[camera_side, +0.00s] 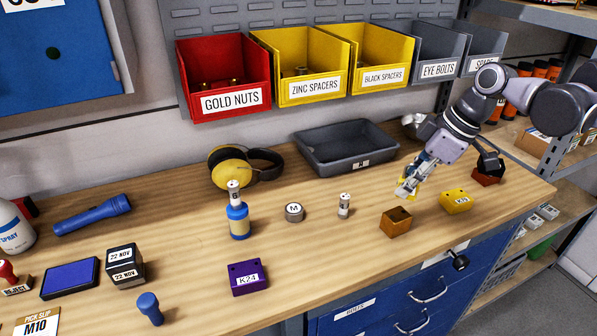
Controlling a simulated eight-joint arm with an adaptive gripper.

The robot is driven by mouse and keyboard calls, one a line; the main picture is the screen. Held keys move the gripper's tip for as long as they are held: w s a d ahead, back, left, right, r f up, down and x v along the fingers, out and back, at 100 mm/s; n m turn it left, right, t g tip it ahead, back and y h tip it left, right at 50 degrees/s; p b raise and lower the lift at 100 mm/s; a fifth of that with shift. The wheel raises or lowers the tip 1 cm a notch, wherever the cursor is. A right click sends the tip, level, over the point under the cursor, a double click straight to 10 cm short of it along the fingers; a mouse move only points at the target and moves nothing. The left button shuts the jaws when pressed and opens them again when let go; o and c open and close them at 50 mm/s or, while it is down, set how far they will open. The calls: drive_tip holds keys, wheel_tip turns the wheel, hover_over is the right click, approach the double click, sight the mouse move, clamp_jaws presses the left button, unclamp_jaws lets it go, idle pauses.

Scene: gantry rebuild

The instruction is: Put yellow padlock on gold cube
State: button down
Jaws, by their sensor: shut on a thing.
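My gripper (406,189) is shut on a small yellow thing, which looks like the yellow padlock (403,193); the fingers hide much of it. It is held above the table, just above and slightly right of the gold cube (396,223), with a visible gap. The gold cube is brownish gold with a dark mark on its top and sits on the wooden table near the front edge. A yellow block (456,202) with small dark holes lies to the right, apart from the cube.
A reddish-brown block (486,178) with a black thing on it stands farther right. A purple block (248,278), a white-topped cylinder (344,206) and a blue bottle (238,222) stand left. A grey tray (347,165) is behind. The table between the purple block and the gold cube is clear.

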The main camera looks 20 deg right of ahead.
drive_tip(key=shift+w+a+f, duration=0.1)
drive_tip(key=shift+a+f, duration=0.25)
drive_tip(key=shift+f, duration=1.9)
drive_tip(key=shift+f, duration=0.1)
drive_tip(key=c, duration=1.2)
unclamp_jaws()
drive_tip(key=v, duration=1.2)
drive_tip(key=s+d+f+m+t+h, duration=0.3)
drive_tip(key=s+d+f+m+t, duration=0.1)
drive_tip(key=s+f+m, duration=0.3)
wheel_tip(320, 180, down, 3)
drive_tip(key=shift+s+d+f+m, duration=0.15)
drive_tip(key=shift+d+f+m, duration=0.1)
drive_tip(key=shift+d+m, duration=0.6)
